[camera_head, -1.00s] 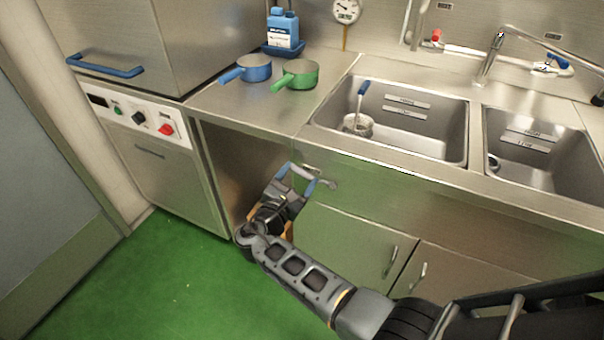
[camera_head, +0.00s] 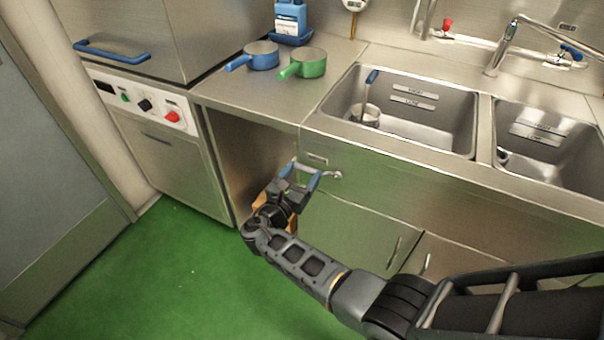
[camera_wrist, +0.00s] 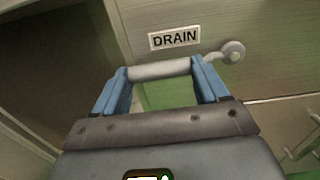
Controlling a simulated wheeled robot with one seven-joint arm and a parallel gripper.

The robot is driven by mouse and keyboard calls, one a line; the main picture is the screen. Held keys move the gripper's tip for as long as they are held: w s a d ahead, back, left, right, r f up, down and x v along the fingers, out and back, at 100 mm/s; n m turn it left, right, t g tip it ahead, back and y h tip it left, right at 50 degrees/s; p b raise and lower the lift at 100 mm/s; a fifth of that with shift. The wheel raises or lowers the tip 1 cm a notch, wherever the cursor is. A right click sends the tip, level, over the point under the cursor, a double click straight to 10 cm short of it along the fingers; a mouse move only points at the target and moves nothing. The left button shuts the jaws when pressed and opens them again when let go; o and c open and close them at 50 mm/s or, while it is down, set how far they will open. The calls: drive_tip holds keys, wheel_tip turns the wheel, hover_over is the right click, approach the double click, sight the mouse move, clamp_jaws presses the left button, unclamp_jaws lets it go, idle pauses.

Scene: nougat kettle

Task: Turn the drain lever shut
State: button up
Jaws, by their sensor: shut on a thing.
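The drain lever (camera_wrist: 160,70) is a pale grey bar on the front panel below the left sink. It extends left from its round pivot (camera_wrist: 233,52) through a short bent neck and looks roughly level in the wrist view. My gripper (camera_head: 306,169), with blue fingers, is shut on the bar, one finger towards each end. The lever's pivot also shows in the head view (camera_head: 337,174), just right of my gripper. A white DRAIN label (camera_wrist: 174,38) sits above the bar.
Left of the lever is an open bay under the counter (camera_head: 245,150). Cupboard doors with upright handles (camera_head: 394,252) lie below and to the right. The left sink (camera_head: 420,120) is above. Green floor (camera_head: 140,265) is clear at left.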

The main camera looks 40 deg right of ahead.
drive_tip(key=shift+f, duration=0.1)
drive_tip(key=o, duration=1.5)
drive_tip(key=v, duration=0.7)
drive_tip(key=shift+s+a+b, duration=0.15)
drive_tip(key=shift+a+b, duration=0.15)
drive_tip(key=shift+a, duration=0.05)
